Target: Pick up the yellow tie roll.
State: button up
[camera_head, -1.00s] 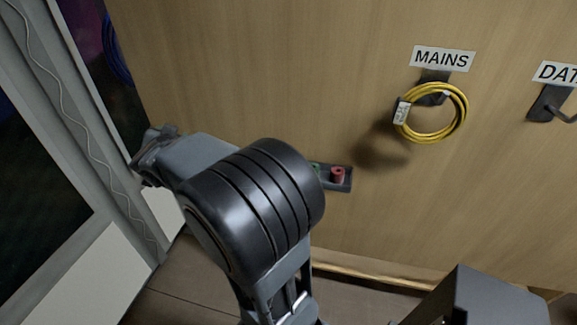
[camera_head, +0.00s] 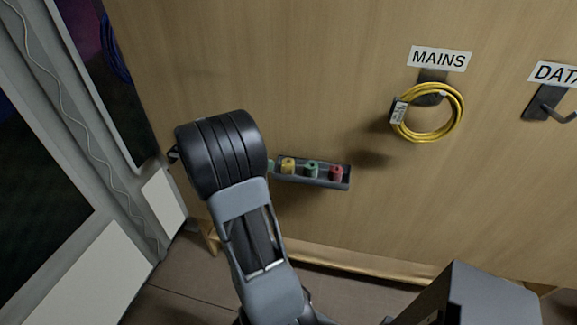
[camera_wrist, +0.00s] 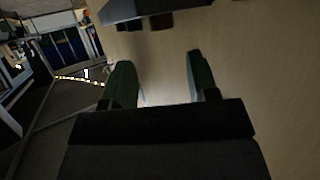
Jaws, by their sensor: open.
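The yellow tie roll (camera_head: 288,166) stands in a small grey tray (camera_head: 310,182) on the wooden wall, in the head view. A green roll (camera_head: 311,169) and a red roll (camera_head: 336,173) stand to its right. Another green edge shows at its left, partly behind my arm. My gripper (camera_wrist: 160,72) shows in the wrist view with its two fingers apart and nothing between them. In the head view my gripper is hidden behind my arm, left of the tray. The yellow roll cannot be made out in the wrist view.
A yellow cable coil (camera_head: 428,113) hangs under the MAINS sign (camera_head: 440,58), and a bare hook (camera_head: 548,104) is under the DATA sign. A grey shape (camera_wrist: 150,10) crosses the top of the wrist view. The window frame is at the left.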

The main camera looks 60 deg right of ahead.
aim_at(286, 162)
jog(key=shift+x, duration=3.6)
jog(key=shift+f, duration=0.15)
jog(key=shift+w+a, duration=0.1)
jog(key=c, duration=0.7)
